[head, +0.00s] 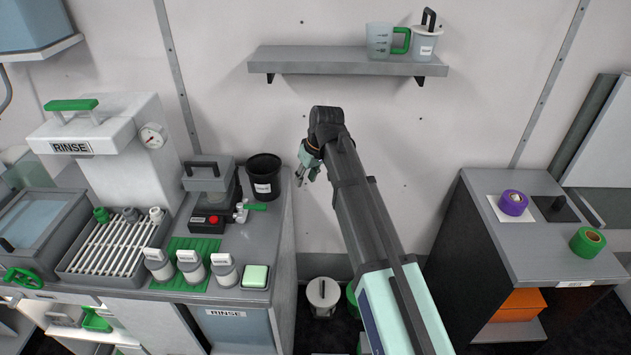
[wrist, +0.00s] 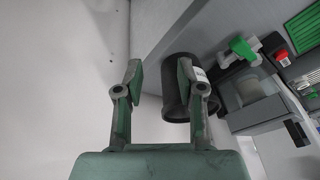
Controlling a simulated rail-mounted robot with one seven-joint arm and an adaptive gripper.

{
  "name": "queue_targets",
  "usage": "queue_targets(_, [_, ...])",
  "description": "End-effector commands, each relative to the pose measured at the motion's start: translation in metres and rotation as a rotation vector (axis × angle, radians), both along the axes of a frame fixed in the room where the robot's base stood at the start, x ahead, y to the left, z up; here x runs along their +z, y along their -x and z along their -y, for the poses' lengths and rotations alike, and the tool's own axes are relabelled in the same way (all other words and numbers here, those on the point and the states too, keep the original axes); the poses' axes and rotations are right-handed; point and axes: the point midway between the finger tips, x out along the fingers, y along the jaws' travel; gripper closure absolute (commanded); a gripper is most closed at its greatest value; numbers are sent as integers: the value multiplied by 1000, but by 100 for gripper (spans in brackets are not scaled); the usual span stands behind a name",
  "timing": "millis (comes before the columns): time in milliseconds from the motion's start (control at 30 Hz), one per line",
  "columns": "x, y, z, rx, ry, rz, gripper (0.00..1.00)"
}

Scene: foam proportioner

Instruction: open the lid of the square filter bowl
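A black handle (head: 202,168) sits on the lid. In the wrist view the bowl (wrist: 242,90) is at the right, turned on its side in the picture, with the lid (wrist: 258,116) and handle (wrist: 297,132) below it. My gripper (head: 302,181) is to the right of the bowl, beyond the black bucket and apart from the lid. In the wrist view its two fingers (wrist: 160,75) are spread with nothing between them.
A black bucket (head: 264,178) stands between my gripper and the bowl. A red-button box (head: 209,222) and a green-handled valve (head: 248,207) are in front of the bowl. A wall shelf (head: 345,61) with jugs is above. The wall behind my gripper is bare.

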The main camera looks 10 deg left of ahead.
Motion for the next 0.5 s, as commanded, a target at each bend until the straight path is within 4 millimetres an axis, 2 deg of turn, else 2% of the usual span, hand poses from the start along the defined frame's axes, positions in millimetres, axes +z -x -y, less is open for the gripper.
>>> queue_targets(200, [-14,3,6,-21,6,-10,61])
queue_targets(500, [-16,3,7,-26,7,-11,61])
